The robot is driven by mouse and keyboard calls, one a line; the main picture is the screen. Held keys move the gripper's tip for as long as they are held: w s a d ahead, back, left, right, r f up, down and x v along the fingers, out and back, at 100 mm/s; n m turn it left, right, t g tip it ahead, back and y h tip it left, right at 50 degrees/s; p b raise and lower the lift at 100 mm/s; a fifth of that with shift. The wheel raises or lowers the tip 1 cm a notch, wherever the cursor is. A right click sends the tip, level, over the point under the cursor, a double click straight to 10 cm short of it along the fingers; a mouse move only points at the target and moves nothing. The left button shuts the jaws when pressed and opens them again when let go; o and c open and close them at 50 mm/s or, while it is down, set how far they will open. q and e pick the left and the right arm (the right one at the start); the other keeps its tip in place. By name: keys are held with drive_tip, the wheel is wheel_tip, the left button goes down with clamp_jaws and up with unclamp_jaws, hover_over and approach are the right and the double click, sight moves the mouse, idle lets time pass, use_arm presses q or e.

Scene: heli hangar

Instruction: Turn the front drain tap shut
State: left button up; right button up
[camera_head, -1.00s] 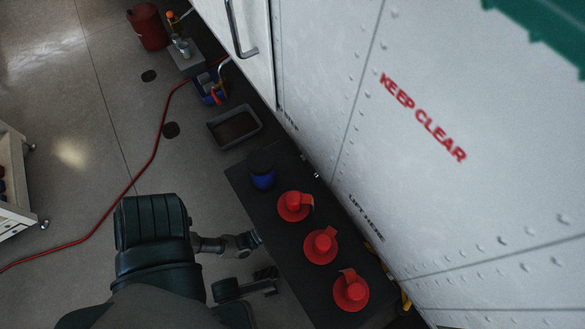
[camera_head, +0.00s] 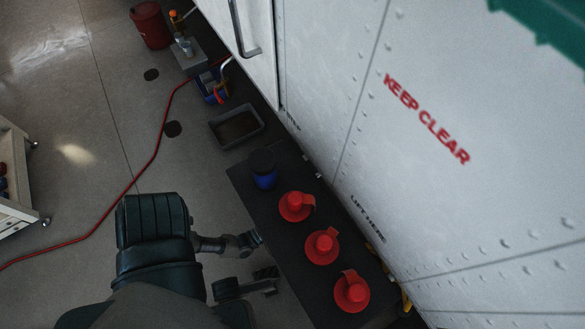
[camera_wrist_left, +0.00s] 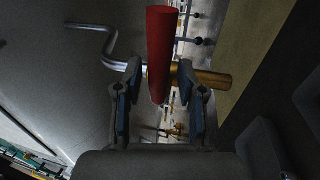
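In the left wrist view a red lever handle (camera_wrist_left: 159,40) runs down from the top edge to the middle. Behind it a brass tap body (camera_wrist_left: 208,80) extends to the right. A bent bright metal pipe (camera_wrist_left: 108,45) lies to the left. My left gripper (camera_wrist_left: 158,78) is open, with one blue-padded finger on each side of the red lever. A gap shows between the lever and the left finger; contact on the right cannot be told. In the head view the tap is not identifiable, and my dark arm covers the lower left. My right gripper is not in view.
In the head view a dark bench (camera_head: 285,240) carries a blue-black canister (camera_head: 263,168) and several red capped items (camera_head: 322,246). A white panelled wall (camera_head: 470,190) rises at right. A grey tray (camera_head: 236,126) and red hose (camera_head: 160,130) lie on the floor. A cart (camera_head: 18,190) stands left.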

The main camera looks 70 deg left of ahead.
use_arm(q)
drive_tip(key=v, duration=1.2)
idle(0.5)
